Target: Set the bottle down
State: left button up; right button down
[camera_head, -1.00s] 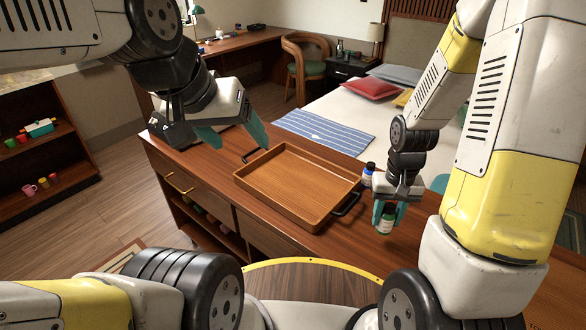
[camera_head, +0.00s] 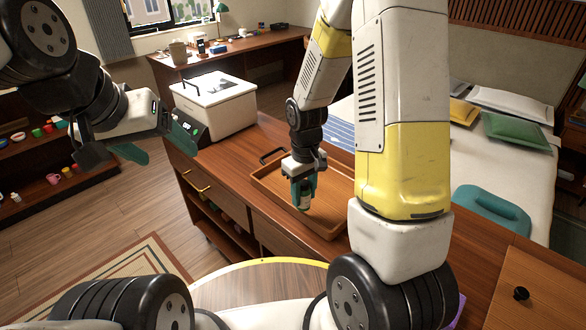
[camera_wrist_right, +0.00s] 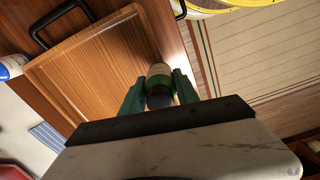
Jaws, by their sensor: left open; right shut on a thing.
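My right gripper (camera_head: 304,185) is shut on a small green bottle (camera_head: 304,201) with a pale label. The bottle is roughly upright at the near left part of the brown wooden tray (camera_head: 262,197). I cannot tell whether its base touches the tray. In the right wrist view the bottle (camera_wrist_right: 160,76) sits between the teal fingers (camera_wrist_right: 158,92), beside the tray floor (camera_wrist_right: 95,70). My right arm hides the tray's right part in the head view. My left gripper (camera_head: 155,147) is open and empty, left of the counter.
The tray stands on a wooden counter (camera_head: 228,166), with a white lidded box (camera_head: 215,108) behind it on the left. A white and blue bottle (camera_wrist_right: 11,66) stands outside the tray. The bed (camera_head: 500,150) lies beyond. A dark knob (camera_head: 521,293) is at right.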

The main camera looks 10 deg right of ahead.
jog(key=w, duration=0.2)
jog(key=w+d, duration=0.1)
jog(key=w, duration=0.5)
jog(key=shift+w+d+f, duration=0.15)
jog(key=shift+w+f, duration=0.05)
jog(key=shift+f, duration=0.2)
jog(key=shift+w+f, duration=0.2)
jog(key=shift+w, duration=0.05)
jog(key=shift+f, duration=1.55)
jog(key=shift+f, duration=0.2)
jog(key=c, duration=0.9)
grip_release()
jog(key=shift+r, duration=0.1)
